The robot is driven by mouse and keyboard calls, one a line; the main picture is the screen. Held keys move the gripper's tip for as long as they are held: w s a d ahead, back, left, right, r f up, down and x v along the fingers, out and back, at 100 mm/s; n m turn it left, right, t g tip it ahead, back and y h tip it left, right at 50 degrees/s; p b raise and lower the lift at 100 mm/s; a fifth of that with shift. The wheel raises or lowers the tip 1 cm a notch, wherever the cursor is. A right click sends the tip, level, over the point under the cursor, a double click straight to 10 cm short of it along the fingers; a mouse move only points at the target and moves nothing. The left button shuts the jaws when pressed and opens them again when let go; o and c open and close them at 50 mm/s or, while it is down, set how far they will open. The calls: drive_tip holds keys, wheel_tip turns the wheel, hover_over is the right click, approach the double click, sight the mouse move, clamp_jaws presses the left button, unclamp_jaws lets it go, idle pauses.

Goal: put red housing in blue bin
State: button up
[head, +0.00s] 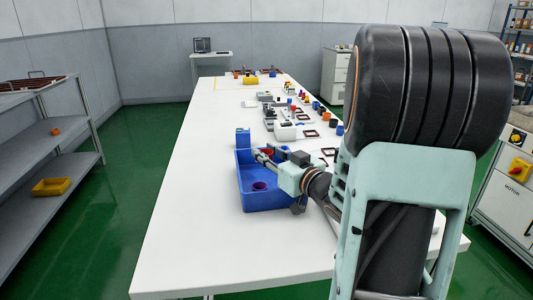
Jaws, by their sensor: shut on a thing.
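The blue bin (270,207) stands on the white table, left of my arm. A dark red round part (260,186) lies inside it, which may be the red housing. My gripper (259,155) reaches in from the right over the far part of the bin, its fingers pointing left. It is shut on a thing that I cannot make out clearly. A small blue block-like thing (243,138) shows at the bin's far left corner, close to the fingertips. I cannot tell whether it is held or stands behind them. My gripper and wrist hide part of the bin's inside.
Several small parts and dark red frames (309,133) stand along the table's right side beyond the bin. A yellow bin (250,80) is at the far end. The left strip of the white table (195,200) is clear. A grey shelf (45,150) stands at the left.

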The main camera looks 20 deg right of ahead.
drive_tip(key=shift+s+f, duration=0.1)
drive_tip(key=shift+f, duration=0.25)
drive_tip(key=o, duration=0.7)
drive_tip(key=shift+f, duration=0.1)
drive_tip(key=shift+c, duration=0.2)
drive_tip(key=shift+o, duration=0.7)
drive_tip(key=shift+f, duration=0.15)
drive_tip(key=shift+r+p, duration=0.4)
drive_tip(key=shift+r, duration=0.1)
drive_tip(key=s, duration=0.4)
drive_tip(key=s+d+r+p, duration=0.1)
drive_tip(key=s, duration=0.2)
drive_tip(key=s+p, duration=0.1)
drive_tip(key=s, duration=0.3)
drive_tip(key=shift+s+d+r, duration=0.15)
drive_tip(key=shift+s+d, duration=0.2)
drive_tip(key=shift+d, duration=0.05)
drive_tip(key=shift+w+r, duration=0.1)
